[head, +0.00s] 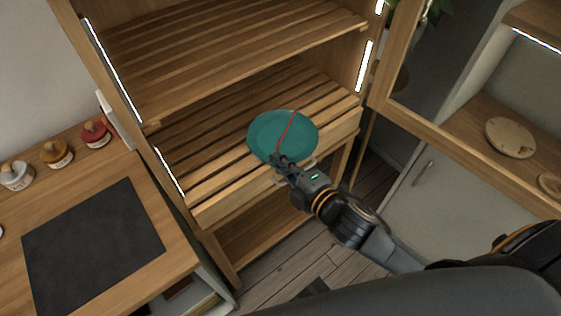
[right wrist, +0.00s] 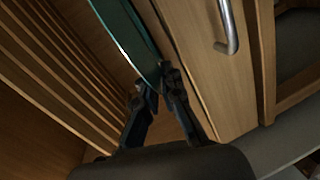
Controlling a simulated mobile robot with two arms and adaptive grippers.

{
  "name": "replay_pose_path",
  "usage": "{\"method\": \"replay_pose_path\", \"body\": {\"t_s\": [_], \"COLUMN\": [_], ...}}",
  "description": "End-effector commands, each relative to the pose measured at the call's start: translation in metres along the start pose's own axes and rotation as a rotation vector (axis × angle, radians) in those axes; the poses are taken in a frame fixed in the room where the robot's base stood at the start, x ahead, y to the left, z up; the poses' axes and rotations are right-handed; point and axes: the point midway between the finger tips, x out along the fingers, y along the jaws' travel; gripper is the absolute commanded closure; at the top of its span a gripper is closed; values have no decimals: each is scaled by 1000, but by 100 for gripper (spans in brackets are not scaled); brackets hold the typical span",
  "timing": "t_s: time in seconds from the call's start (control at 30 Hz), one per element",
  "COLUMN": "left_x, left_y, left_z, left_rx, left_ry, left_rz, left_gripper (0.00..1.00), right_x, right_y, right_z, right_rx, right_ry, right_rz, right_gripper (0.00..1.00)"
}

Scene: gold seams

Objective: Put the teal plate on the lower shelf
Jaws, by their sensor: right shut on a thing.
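The teal plate (head: 268,132) is round with a red line across it. In the head view it is over the front part of the lower slatted shelf (head: 205,176); I cannot tell whether it touches the slats. My right gripper (head: 279,160) is shut on the plate's near rim. In the right wrist view the plate (right wrist: 128,35) shows edge-on, its rim between the fingertips (right wrist: 158,88), with slats to its left. My left gripper is not in view.
An upper slatted shelf (head: 220,50) is above. A drawer front with a handle (right wrist: 228,25) is below the lower shelf. A glass door (head: 450,130) stands open at right. Jars (head: 58,154) and a dark mat (head: 90,245) are on the left counter.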

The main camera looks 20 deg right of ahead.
Motion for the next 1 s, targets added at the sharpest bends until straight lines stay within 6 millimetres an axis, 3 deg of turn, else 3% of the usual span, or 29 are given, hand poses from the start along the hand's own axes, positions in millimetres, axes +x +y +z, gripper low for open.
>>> {"method": "replay_pose_path", "body": {"t_s": [0.17,0.2,0.3,0.67,0.77,1.0], "left_x": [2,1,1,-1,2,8], "left_y": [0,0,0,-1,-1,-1], "left_z": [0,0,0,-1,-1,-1], "left_rx": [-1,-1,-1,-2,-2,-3], "left_ry": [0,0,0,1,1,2], "left_rz": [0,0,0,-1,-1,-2], "left_gripper": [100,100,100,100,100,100], "right_x": [1,1,0,-1,-11,-55], "right_y": [-2,-3,-2,2,-1,-3], "right_z": [0,0,0,0,0,0], "right_rx": [-2,-1,-1,0,0,1], "right_ry": [1,0,0,0,-1,-1], "right_rz": [3,0,0,0,-2,-4], "right_gripper": [100,88,71,71,71,71]}}
